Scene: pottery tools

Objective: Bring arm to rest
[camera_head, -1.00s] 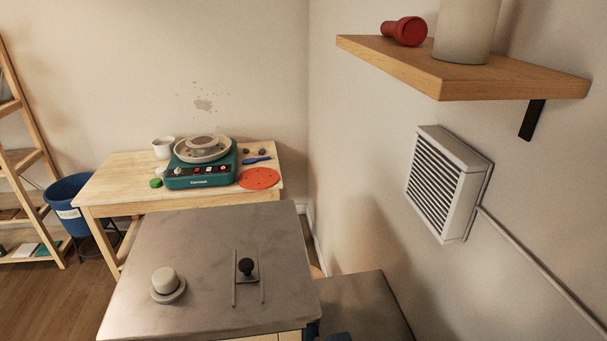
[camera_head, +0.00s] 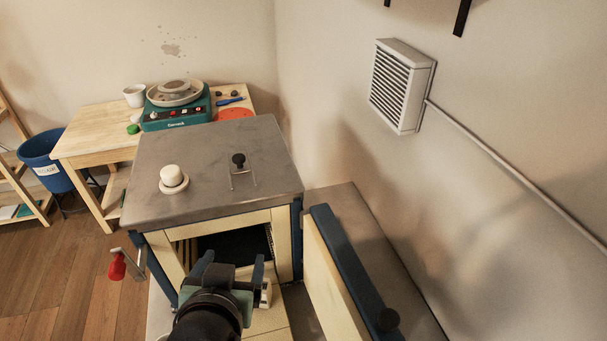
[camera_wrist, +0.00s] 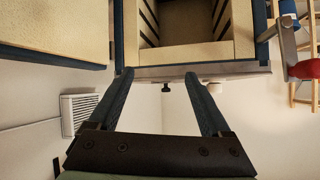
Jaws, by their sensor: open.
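My gripper (camera_head: 232,268) is in the lower middle of the head view, in front of the kiln (camera_head: 215,170). The kiln has a grey metal top, and its front opening shows a dark inside (camera_head: 238,243). In the wrist view my gripper (camera_wrist: 158,78) has its two blue fingers spread, with nothing between them. The wrist view looks upside down, with the cream-lined kiln chamber (camera_wrist: 188,28) beyond the fingertips. The kiln door (camera_head: 345,270) stands swung open to the right of my gripper.
A red-handled lever (camera_head: 117,265) sticks out at the kiln's left side. A wooden table (camera_head: 85,145) with a teal pottery wheel (camera_head: 175,115) stands behind. A blue bin (camera_head: 42,158) is at left. A vented wall box (camera_head: 400,85) hangs on the right wall.

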